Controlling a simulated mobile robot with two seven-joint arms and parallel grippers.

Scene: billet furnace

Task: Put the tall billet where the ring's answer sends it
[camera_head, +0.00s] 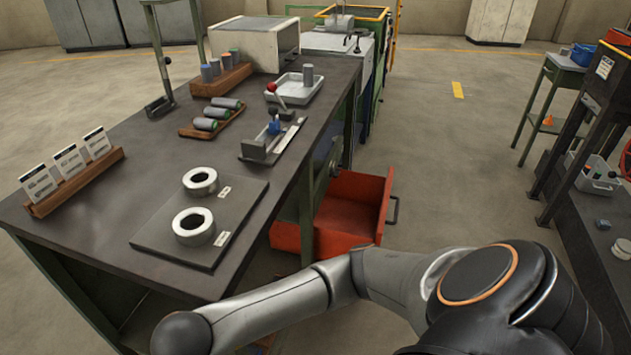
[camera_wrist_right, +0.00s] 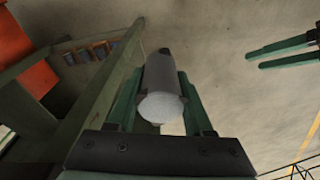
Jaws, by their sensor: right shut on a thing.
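My right gripper (camera_wrist_right: 160,100) is shut on a plain grey cylindrical billet (camera_wrist_right: 158,85) in the right wrist view, its rounded pale end towards the camera. The head view shows my right arm, but its gripper is out of frame. Another pair of green fingers, my left gripper (camera_wrist_right: 283,53), shows at the upper right of the wrist view, apart and empty. On the bench, two pale rings, a far ring (camera_head: 200,181) and a near ring (camera_head: 194,226), sit on a dark plate (camera_head: 150,240), each beside a small label too small to read.
Upright billets stand in a wooden rack (camera_head: 222,82); others lie on a wooden holder (camera_head: 187,132). A white tray (camera_head: 280,92) holds a grey billet (camera_head: 308,75). An open red drawer (camera_head: 345,215) juts out.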

